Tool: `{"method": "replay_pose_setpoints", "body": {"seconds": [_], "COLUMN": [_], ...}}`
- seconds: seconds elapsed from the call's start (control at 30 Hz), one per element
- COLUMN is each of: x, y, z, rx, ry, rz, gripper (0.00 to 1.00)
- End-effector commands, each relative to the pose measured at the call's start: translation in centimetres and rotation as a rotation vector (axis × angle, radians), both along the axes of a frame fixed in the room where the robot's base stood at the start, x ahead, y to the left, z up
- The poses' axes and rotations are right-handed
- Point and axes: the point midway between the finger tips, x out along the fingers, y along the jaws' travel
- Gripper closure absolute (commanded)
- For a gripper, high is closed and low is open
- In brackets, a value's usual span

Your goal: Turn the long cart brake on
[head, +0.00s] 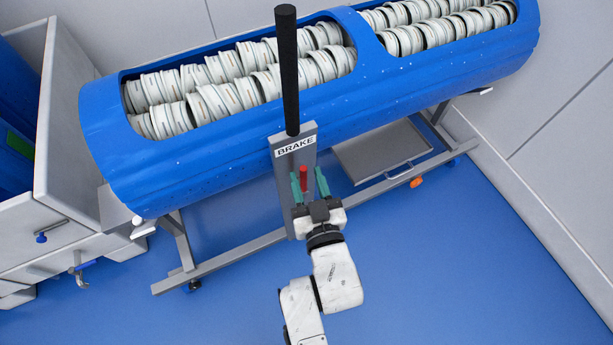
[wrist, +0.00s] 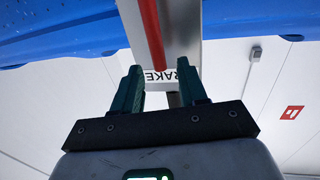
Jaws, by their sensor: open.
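The long cart is a blue half-barrel tub (head: 215,145) on a grey wheeled frame. A grey upright plate (head: 280,210) labelled BRAKE (head: 295,146) stands at its near side. A black bar (head: 287,70) rises from the top of the plate. A red lever (head: 304,178) shows below the label, and it also shows in the wrist view (wrist: 152,35) as a long red bar. My gripper (head: 306,172) is open, with its teal fingers on either side of the red lever in the head view. The wrist view cannot settle whether they touch it.
The tub holds rows of white round parts (head: 230,95). A grey shelf (head: 380,150) and an orange pedal-like piece (head: 416,182) sit low on the cart frame. A grey cabinet-like carrier (head: 60,190) stands at the left. Blue floor (head: 470,270) is clear at the right.

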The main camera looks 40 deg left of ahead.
Motion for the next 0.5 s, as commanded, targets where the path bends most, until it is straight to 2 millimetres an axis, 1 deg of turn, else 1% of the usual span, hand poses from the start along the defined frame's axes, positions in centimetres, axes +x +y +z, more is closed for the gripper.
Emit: {"method": "replay_pose_setpoints", "body": {"seconds": [0.1,0.4,0.43,0.5], "x": [0.36,0.51,0.51,0.51], "y": [0.70,0.84,0.83,0.83], "z": [0.02,0.01,0.01,0.01], "rx": [0.003,0.001,0.001,0.001], "ry": [0.001,0.001,0.001,0.001], "rz": [0.001,0.000,0.000,0.000], "gripper": [0.58,0.58,0.59,0.65]}}
